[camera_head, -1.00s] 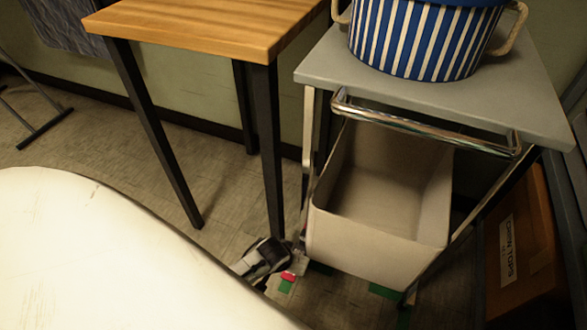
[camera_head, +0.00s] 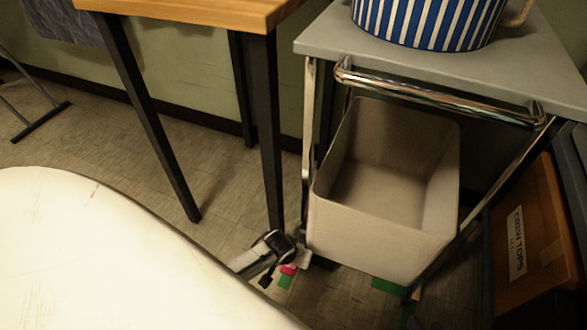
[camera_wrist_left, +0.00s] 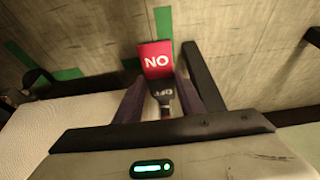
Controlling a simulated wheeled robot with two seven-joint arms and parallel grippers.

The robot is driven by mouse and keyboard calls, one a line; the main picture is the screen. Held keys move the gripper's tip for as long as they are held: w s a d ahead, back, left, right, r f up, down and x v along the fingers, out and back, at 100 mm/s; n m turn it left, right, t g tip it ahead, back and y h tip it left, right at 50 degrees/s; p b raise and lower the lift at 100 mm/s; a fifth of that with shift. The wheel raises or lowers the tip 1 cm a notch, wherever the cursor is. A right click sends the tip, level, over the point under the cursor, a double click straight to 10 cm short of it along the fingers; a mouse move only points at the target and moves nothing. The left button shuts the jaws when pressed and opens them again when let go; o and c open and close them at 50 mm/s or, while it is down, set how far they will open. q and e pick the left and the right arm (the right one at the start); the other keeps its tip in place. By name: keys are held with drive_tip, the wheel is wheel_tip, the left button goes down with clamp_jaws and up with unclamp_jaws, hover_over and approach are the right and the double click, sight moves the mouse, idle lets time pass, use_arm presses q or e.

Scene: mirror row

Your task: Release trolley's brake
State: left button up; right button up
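The trolley (camera_head: 310,48) has a grey top and chrome handle. Its brake has a red plate (camera_wrist_left: 157,60), reading "NO" as seen, and a dark part marked "OFF" (camera_wrist_left: 165,97), upside down in the left wrist view. The red plate also shows in the head view (camera_head: 288,270), low by the trolley's left leg. My left gripper (camera_wrist_left: 166,85) has its fingers apart, with the "OFF" part between their tips and the red plate just beyond. Whether they touch it I cannot tell. In the head view this gripper (camera_head: 283,247) is beside that leg. I cannot make out my right gripper.
A beige bin (camera_head: 375,235) hangs under the trolley top, which carries a blue-striped pot (camera_head: 430,22). A wooden table (camera_head: 190,10) with dark legs stands close left. An orange crate (camera_head: 525,245) is at right. Green markings (camera_wrist_left: 164,22) lie on the floor.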

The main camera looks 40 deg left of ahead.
use_arm(q)
drive_tip(key=shift+w+r+p, duration=0.25)
drive_tip(key=shift+p, duration=0.3)
drive_tip(key=shift+c, duration=0.5)
drive_tip(key=shift+w+g, duration=0.1)
drive_tip(key=shift+g, duration=0.4)
drive_tip(key=shift+a+p, duration=0.1)
drive_tip(key=shift+p, duration=0.2)
drive_tip(key=shift+w+f+g+h, duration=0.15)
drive_tip(key=shift+g+h, duration=0.15)
drive_tip(key=shift+g, duration=0.3)
use_arm(e)
drive_tip(key=shift+s+d+f+g+h, duration=0.3)
drive_tip(key=shift+d+f+g+h, duration=0.15)
drive_tip(key=shift+f, duration=0.35)
drive_tip(key=shift+d, duration=0.1)
use_arm(q)
drive_tip(key=o, duration=1)
drive_tip(key=shift+o, duration=0.2)
use_arm(e)
drive_tip(key=shift+w+r, duration=0.15)
drive_tip(key=shift+w, duration=0.05)
